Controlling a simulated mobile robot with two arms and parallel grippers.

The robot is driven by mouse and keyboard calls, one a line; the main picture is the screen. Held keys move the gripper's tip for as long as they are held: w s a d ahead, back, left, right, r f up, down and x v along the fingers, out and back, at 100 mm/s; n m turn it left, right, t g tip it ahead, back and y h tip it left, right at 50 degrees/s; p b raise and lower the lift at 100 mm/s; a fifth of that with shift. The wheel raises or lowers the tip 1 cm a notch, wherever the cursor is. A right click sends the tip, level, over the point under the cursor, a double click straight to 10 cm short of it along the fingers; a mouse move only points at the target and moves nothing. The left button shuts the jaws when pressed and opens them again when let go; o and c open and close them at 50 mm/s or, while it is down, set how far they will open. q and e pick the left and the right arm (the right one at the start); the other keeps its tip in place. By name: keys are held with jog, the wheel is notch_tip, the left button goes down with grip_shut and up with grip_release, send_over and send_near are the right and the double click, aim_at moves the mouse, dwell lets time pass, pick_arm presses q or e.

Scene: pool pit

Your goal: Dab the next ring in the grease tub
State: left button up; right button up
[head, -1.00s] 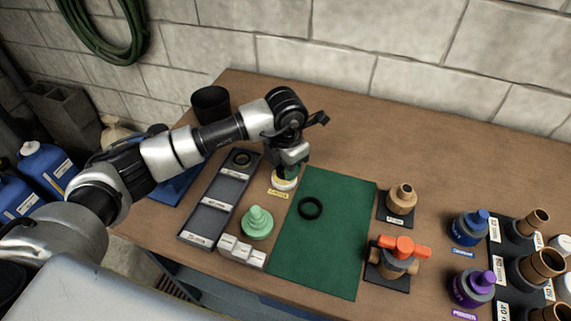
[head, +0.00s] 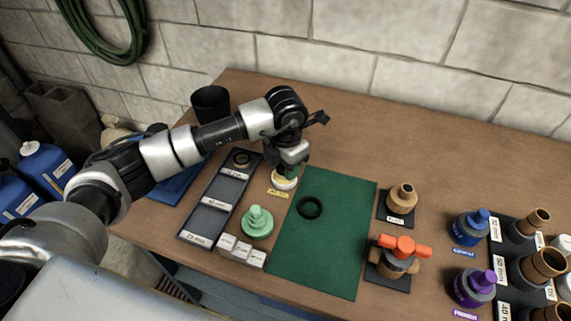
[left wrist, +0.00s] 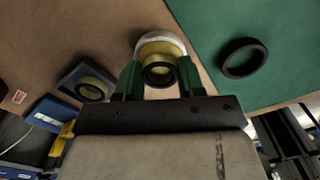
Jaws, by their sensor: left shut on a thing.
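My left gripper (head: 288,174) is over the grease tub (head: 283,184), a small white pot beside the left edge of the green mat. In the left wrist view, its green fingers (left wrist: 160,82) are shut on a small black ring (left wrist: 160,85). Yellow grease (left wrist: 160,48) shows behind the ring and through its hole. I cannot tell whether the ring touches the grease. A larger black ring (head: 301,214) lies flat on the green mat (head: 335,250). Another ring (head: 241,157) sits in the far compartment of the grey tray (head: 194,222). My right gripper is out of view.
A light green stepped piece (head: 257,222) stands right of the tray, behind white blocks (head: 241,252). A black cup (head: 210,104) stands at the back left. Brown fittings (head: 402,199) and an orange-handled valve (head: 404,246) stand right of the mat.

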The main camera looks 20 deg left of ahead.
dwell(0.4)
pick_arm(q)
jog(key=shift+r+p, duration=2.05)
jog(key=shift+r, duration=1.4)
